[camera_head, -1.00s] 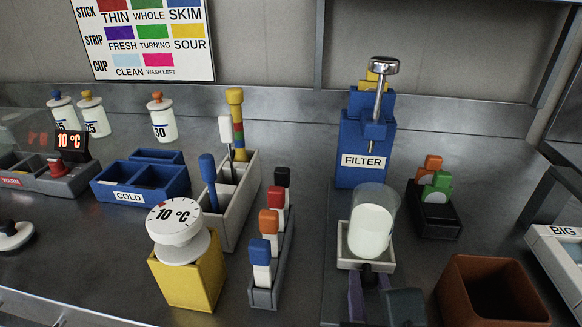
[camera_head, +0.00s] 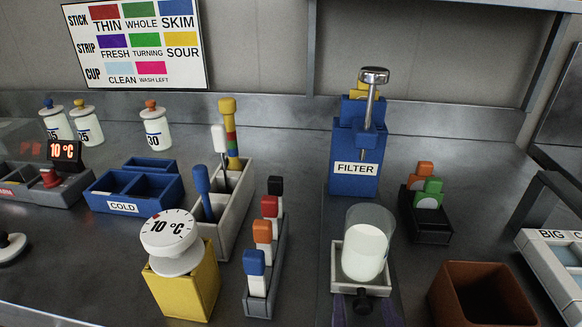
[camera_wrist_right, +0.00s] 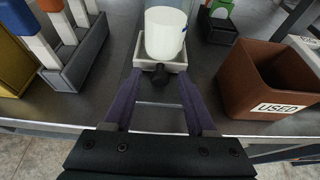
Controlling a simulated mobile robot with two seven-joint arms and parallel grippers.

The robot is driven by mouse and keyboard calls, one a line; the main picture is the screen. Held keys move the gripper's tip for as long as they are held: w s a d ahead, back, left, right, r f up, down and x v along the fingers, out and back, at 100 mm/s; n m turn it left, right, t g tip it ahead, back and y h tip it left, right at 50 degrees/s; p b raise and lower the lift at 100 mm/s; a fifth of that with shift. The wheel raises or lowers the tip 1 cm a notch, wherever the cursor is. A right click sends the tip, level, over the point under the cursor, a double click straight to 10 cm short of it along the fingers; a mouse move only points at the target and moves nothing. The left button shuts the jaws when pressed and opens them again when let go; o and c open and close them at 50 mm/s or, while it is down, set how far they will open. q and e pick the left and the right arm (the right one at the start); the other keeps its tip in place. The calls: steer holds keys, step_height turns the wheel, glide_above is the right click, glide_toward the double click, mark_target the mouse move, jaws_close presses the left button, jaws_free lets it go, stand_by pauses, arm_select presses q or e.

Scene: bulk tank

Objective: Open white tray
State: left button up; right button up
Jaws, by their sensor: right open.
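The white tray (camera_head: 341,283) is a small shallow holder in front of the blue filter unit (camera_head: 358,160), apart from its base. A clear cup of milk (camera_head: 365,252) stands upright in it. The tray has a dark knob (camera_head: 361,301) on its front. In the right wrist view the tray (camera_wrist_right: 142,50), cup (camera_wrist_right: 165,32) and knob (camera_wrist_right: 159,74) are straight ahead. My right gripper (camera_wrist_right: 158,88) is open, its purple fingers spread to either side just short of the knob, with nothing between them. It also shows at the bottom of the head view (camera_head: 363,311). My left gripper is not in view.
A brown bin (camera_head: 480,296) marked USED stands to the right of the tray. A black rack (camera_head: 425,218) with orange and green pieces is behind it. A grey stick rack (camera_head: 272,270) and a yellow block (camera_head: 185,285) with a dial stand left.

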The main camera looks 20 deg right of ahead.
steer(key=p+v, duration=0.1)
steer(key=v, duration=0.9)
